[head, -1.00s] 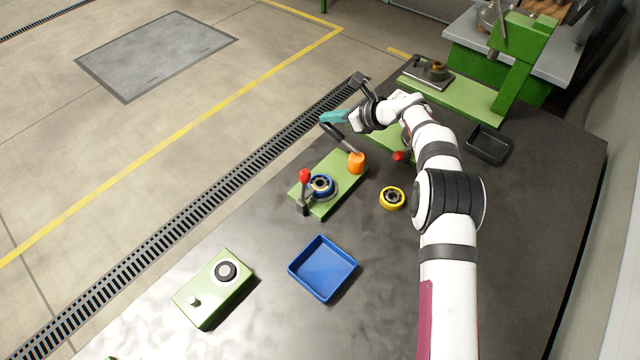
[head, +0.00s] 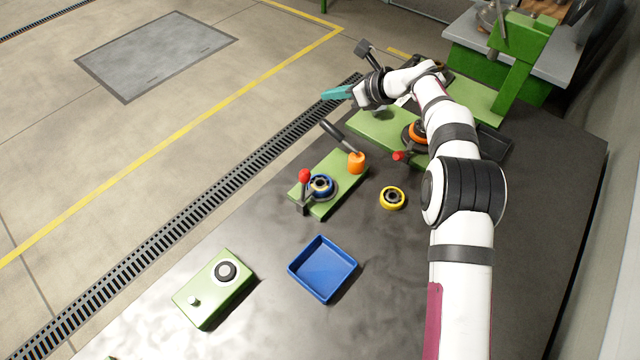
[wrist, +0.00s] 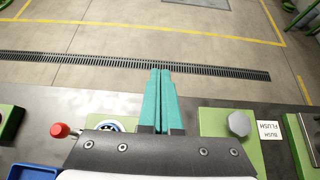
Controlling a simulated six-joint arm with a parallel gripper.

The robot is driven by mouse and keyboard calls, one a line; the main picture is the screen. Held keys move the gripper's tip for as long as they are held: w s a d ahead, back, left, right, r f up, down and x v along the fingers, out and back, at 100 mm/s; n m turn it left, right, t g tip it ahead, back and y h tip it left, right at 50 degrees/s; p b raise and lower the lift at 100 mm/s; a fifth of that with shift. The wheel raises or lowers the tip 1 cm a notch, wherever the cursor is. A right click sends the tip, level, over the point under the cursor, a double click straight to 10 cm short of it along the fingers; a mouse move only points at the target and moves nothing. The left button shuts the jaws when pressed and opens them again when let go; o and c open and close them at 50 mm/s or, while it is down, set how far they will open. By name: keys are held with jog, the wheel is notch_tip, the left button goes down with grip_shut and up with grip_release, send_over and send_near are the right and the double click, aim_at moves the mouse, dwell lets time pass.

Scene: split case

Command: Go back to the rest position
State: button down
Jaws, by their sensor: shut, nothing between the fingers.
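My gripper (head: 337,92) is up over the far edge of the dark table in the head view, pointing left toward the floor. Its teal fingers (wrist: 161,100) are closed together with nothing between them in the wrist view. It is apart from every object on the table. My white arm reaches up the right side of the head view and hides part of the green fixtures behind it.
Below the gripper are a green fixture (head: 377,124) and another green fixture (head: 325,205) with a red-knobbed lever and a blue ring (head: 320,185). A yellow ring (head: 392,198), a blue tray (head: 322,269) and a green button box (head: 213,290) stand nearer. A black tray (head: 495,142) is partly hidden.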

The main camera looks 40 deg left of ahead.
dwell(0.3)
jog(key=s+d+r+n+h, duration=0.2)
jog(key=s+d+r, duration=0.1)
jog(key=d, duration=0.6)
jog(key=s+d+r+n+h, duration=0.1)
jog(key=s+d+r+n, duration=0.2)
jog(key=d, duration=0.6)
jog(key=s+d+r+n+h, duration=0.2)
jog(key=s+d+r, duration=0.15)
jog(key=d, duration=0.55)
jog(key=s+d+f+n+h, duration=0.2)
jog(key=s+d+f, duration=0.1)
jog(key=s+d, duration=0.6)
jog(key=s+d+f+n+h, duration=0.2)
jog(key=s+d, duration=0.6)
jog(key=s, duration=0.7)
jog(key=shift+d+f+n+h, duration=0.3)
jog(key=shift+d+f+n, duration=0.1)
jog(key=shift+f+n, duration=0.4)
